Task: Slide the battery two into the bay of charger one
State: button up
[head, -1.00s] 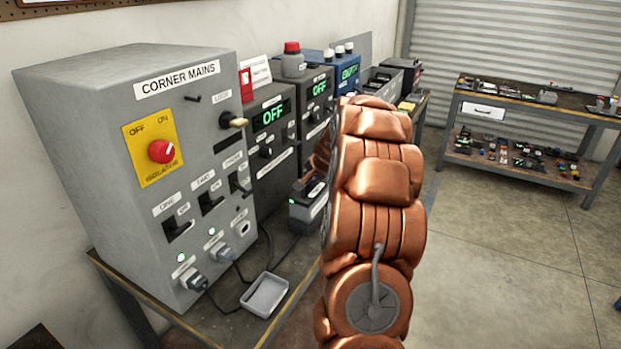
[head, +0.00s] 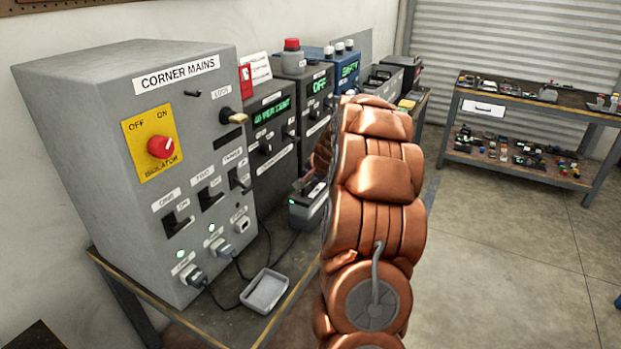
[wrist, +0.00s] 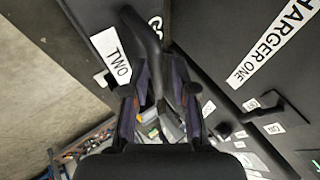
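Battery two is a dark block with a white TWO label (wrist: 112,58) and a dark carrying handle, seen close up in the wrist view. My gripper (wrist: 164,72) has its fingers on both sides of the handle and appears shut on it. Charger one (wrist: 245,50) stands right beside the battery, its name label facing the camera. In the head view charger one (head: 272,135) is the dark grey box with a lit green percent reading. A low dark block with a pale label (head: 308,208) shows before it; my copper arm hides the gripper. The bay's inside is hidden.
The grey corner mains box (head: 130,130) stands left of charger one, with cables at its front. A small grey tray (head: 265,292) lies on the bench. More chargers stand behind. A second bench (head: 530,100) stands at the right, with open floor between.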

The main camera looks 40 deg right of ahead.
jog(key=shift+o, duration=0.7)
jog(key=shift+f, duration=0.1)
jog(key=shift+s, duration=0.1)
jog(key=v, duration=1.2)
